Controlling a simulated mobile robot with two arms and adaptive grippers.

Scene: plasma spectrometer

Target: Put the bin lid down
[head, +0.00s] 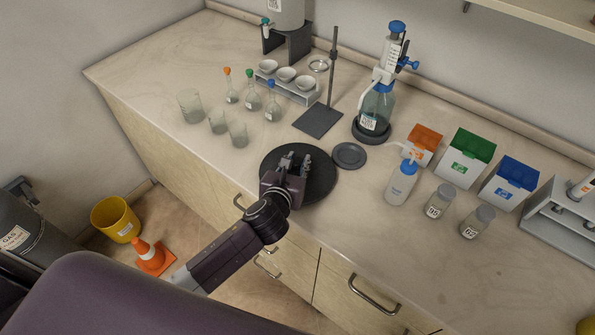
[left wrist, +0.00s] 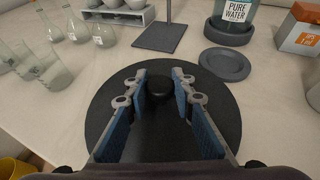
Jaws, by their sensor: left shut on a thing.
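The bin lid is a large black round disc with a dark knob; in the head view the lid (head: 322,182) is at the counter's front edge. My left gripper (head: 295,163) is over the lid, its fingers on either side of the knob and shut on it. In the left wrist view the lid (left wrist: 215,110) spreads out under my left gripper (left wrist: 158,82), with the knob (left wrist: 159,89) between the blue-padded fingers. I cannot tell whether the lid touches the counter. An open yellow bin (head: 112,222) stands on the floor at left. My right gripper is out of view.
A small grey dish (head: 349,155) is close to the lid's right. A wash bottle (head: 401,184) stands further right. Glass beakers (head: 237,134) and a stand base (head: 318,120) are behind. An orange cone (head: 152,258) is beside the bin. The counter's front left is clear.

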